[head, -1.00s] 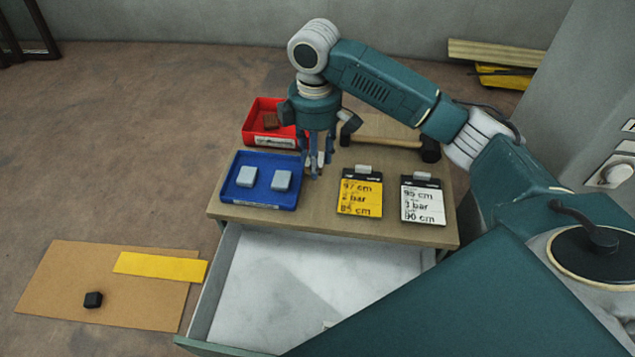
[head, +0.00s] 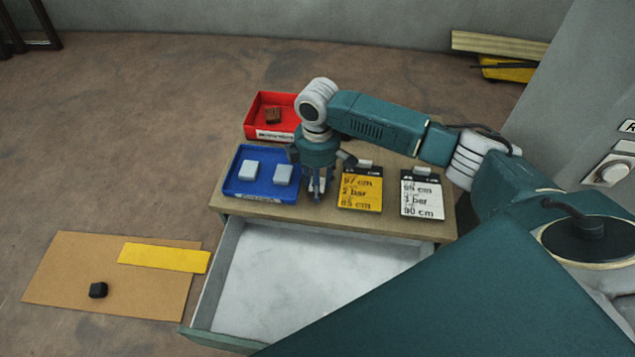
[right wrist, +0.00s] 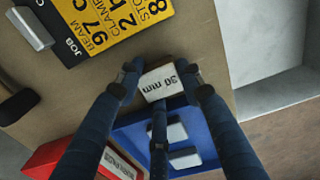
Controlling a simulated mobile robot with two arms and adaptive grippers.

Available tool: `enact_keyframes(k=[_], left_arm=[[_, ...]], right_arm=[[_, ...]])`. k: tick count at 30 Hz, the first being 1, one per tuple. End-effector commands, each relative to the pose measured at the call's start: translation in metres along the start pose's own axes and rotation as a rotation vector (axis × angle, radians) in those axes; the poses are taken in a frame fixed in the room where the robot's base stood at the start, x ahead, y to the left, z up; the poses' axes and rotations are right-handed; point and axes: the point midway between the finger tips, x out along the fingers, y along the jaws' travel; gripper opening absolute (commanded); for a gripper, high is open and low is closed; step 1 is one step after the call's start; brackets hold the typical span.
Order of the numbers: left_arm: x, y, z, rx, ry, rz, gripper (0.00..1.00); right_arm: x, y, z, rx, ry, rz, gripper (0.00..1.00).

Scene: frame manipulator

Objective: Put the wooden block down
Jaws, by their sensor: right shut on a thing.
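My right gripper (head: 317,194) points down over the tabletop, between the blue tray and the yellow card. In the right wrist view its fingers (right wrist: 160,82) are shut on a small block (right wrist: 165,82) with a pale face reading "30 mm". I take this as the wooden block; its material is hard to tell. The fingers hide most of it in the head view. It is low over the wooden tabletop (head: 238,206), but I cannot tell whether it touches. My left gripper is not in view.
The blue tray (head: 233,187) holds two pale grey blocks. The red tray (head: 250,125) behind holds a brown block. A yellow card (head: 361,190) and white card (head: 423,194) lie right of my gripper. An open drawer (head: 300,270) juts out in front, empty where visible.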

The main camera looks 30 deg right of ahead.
Motion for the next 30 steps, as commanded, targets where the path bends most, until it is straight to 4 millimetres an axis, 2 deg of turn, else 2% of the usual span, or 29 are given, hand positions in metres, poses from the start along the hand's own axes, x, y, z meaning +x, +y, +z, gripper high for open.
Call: enact_keyframes(k=[4, 5, 6, 17, 20, 30], left_arm=[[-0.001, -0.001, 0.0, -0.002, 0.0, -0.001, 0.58], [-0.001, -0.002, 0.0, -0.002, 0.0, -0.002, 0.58], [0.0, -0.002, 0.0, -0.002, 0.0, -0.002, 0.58], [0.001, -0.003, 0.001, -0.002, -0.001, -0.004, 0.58], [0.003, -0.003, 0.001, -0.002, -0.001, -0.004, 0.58], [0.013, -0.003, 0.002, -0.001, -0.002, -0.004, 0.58]], right_arm=[[0.003, 0.0, 0.0, 0.0, 0.0, 0.0, 0.11], [0.003, 0.0, 0.0, 0.0, 0.0, 0.0, 0.41], [0.002, 0.0, 0.0, 0.0, 0.0, 0.0, 0.45], [-0.003, 0.001, -0.001, 0.0, 0.002, 0.001, 0.45], [-0.015, 0.001, -0.001, 0.0, 0.003, 0.003, 0.45], [-0.086, 0.002, -0.001, 0.0, 0.004, 0.004, 0.45]])
